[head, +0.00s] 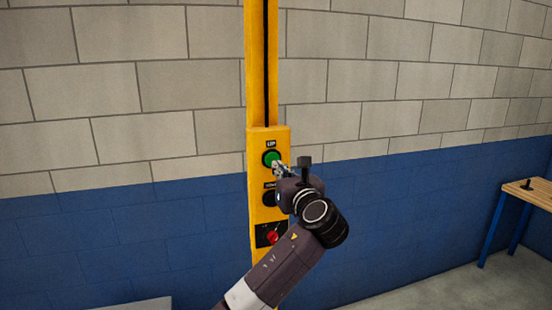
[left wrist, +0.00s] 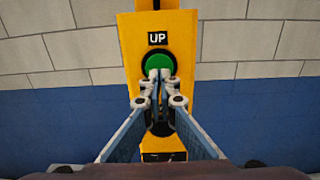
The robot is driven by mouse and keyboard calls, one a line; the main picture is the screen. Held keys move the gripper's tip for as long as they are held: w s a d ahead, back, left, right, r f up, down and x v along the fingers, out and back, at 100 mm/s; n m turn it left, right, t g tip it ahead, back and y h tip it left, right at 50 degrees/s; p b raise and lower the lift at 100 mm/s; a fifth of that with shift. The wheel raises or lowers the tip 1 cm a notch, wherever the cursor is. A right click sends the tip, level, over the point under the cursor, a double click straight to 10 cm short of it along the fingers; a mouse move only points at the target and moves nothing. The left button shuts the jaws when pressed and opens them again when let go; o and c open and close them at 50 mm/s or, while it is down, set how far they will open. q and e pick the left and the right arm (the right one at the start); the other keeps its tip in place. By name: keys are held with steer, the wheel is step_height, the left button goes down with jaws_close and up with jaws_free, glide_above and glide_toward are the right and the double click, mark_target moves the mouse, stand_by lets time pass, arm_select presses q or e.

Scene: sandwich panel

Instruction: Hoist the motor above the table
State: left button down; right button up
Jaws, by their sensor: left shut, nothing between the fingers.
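A yellow control panel (head: 255,180) hangs from a yellow post (head: 258,60) in front of the wall. Its green button (head: 271,158) sits under a label that reads UP in the left wrist view (left wrist: 160,61). My left gripper (head: 277,166) is shut and empty, with its fingertips (left wrist: 160,74) at the lower part of the green button. They look to be touching it, but the depth is hard to judge. A black button (head: 269,198) lies below, its label partly hidden by my arm. A red knob (head: 272,238) is lower. No motor is in view.
A table with a wooden top (head: 535,194) and blue legs stands at the right, with a small dark object (head: 527,185) on it. A pale flat surface (head: 140,304) shows at the bottom left. The block wall (head: 130,240) is behind the panel.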

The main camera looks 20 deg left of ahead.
mark_target(272, 160)
arm_select(q)
steer(key=shift+p+x, duration=0.35)
steer(key=shift+x, duration=0.9)
